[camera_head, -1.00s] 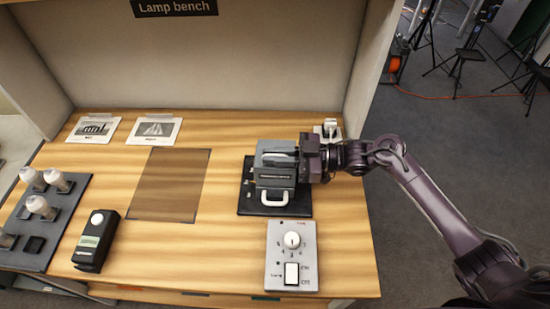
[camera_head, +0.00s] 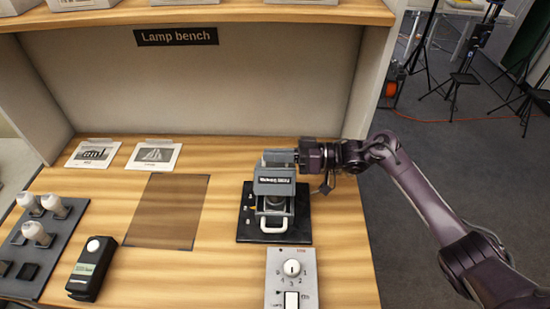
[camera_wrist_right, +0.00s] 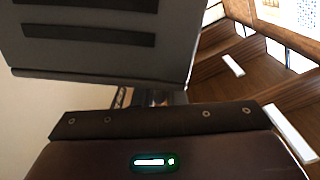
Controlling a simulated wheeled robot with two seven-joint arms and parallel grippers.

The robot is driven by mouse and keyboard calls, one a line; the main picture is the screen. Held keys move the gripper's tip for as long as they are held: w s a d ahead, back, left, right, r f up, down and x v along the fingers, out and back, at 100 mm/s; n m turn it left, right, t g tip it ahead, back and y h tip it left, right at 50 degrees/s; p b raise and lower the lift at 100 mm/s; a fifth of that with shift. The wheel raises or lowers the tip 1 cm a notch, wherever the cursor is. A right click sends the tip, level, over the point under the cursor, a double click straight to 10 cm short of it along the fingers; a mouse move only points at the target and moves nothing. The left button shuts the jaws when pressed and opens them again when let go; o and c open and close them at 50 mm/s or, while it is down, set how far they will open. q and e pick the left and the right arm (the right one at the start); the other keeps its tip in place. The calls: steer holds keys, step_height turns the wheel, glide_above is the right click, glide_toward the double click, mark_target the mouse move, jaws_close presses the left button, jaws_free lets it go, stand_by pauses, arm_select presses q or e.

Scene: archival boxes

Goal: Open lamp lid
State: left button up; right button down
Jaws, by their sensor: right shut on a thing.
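The grey lamp housing stands on a black base plate (camera_head: 243,232) on the bench. Its grey lid (camera_head: 274,187) is raised and tilted back, and the inside of the housing shows below it. A white handle (camera_head: 273,229) is at the housing's front. My right gripper (camera_head: 299,157) comes in from the right and is shut at the lid's upper right edge; its fingertips are mostly hidden. In the right wrist view the slotted grey lid (camera_wrist_right: 95,45) fills the upper left, close in front of the gripper. My left gripper is not in view.
A control box with a white knob (camera_head: 292,267) stands in front of the housing. A dark handheld device (camera_head: 92,268), a rack (camera_head: 22,255) with white bulbs and a brown mat (camera_head: 168,212) lie to the left. Two picture cards are at the back left. A shelf (camera_head: 250,13) overhangs above.

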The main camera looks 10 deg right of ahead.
steer(key=shift+w, duration=0.1)
steer(key=c, duration=1.5)
jaws_free()
steer(key=shift+d, duration=0.1)
steer(key=d+b, duration=0.1)
steer(key=d, duration=0.1)
steer(key=s+d, duration=0.1)
steer(key=d, duration=0.2)
steer(key=d+b, duration=0.1)
steer(key=d, duration=0.1)
steer(key=shift+s+d+b, duration=0.25)
steer(key=shift+d+b, duration=0.05)
steer(key=shift+b, duration=0.05)
steer(key=shift+d, duration=0.1)
